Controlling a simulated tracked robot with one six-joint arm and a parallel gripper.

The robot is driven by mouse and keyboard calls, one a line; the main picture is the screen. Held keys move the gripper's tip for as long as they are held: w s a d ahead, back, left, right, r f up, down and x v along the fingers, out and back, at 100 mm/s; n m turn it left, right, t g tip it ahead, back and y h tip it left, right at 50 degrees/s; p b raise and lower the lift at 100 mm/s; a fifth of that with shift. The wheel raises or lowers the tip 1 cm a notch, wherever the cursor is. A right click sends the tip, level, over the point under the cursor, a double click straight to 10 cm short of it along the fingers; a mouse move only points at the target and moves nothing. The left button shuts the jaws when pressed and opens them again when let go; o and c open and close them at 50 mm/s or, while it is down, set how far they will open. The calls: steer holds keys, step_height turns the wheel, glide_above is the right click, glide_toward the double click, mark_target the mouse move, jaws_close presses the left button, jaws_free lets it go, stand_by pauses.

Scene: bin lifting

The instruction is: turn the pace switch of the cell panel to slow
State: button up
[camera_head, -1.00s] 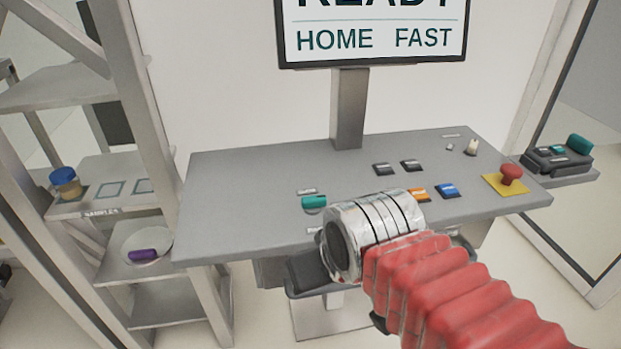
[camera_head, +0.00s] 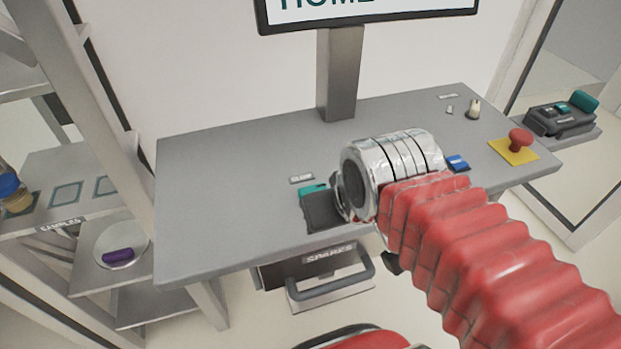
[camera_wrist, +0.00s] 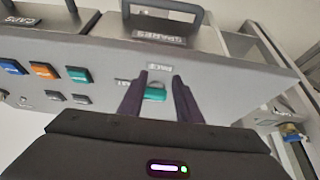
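The cell panel (camera_head: 230,165) is a grey sloped desk. A teal knob (camera_head: 313,189) with a small label behind it, which looks like the pace switch, sits on its left half. The knob also shows in the wrist view (camera_wrist: 155,93), between my gripper's two dark fingers (camera_wrist: 161,77). The fingers are apart, one on each side of it; I cannot tell whether they touch it. In the head view my silver wrist and dark gripper body hide the fingertips and part of the knob. The labels are too blurred to read surely.
A blue button (camera_head: 457,163), a cream knob (camera_head: 474,109) and a red mushroom button (camera_head: 520,140) are on the panel's right. Green (camera_wrist: 79,75) and orange (camera_wrist: 45,71) buttons show in the wrist view. A drawer handle (camera_head: 330,282) juts below the front. Shelves stand left.

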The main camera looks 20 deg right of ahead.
steer(key=shift+o, duration=0.4)
steer(key=shift+o, duration=0.5)
steer(key=shift+r, duration=0.1)
step_height(320, 180, up, 10)
steer(key=m+g, duration=0.6)
steer(key=m, duration=1.2)
glide_above(311, 188)
steer(key=shift+r, duration=0.1)
step_height(311, 188, down, 14)
steer(key=shift+r, duration=0.1)
steer(key=shift+c, duration=0.4)
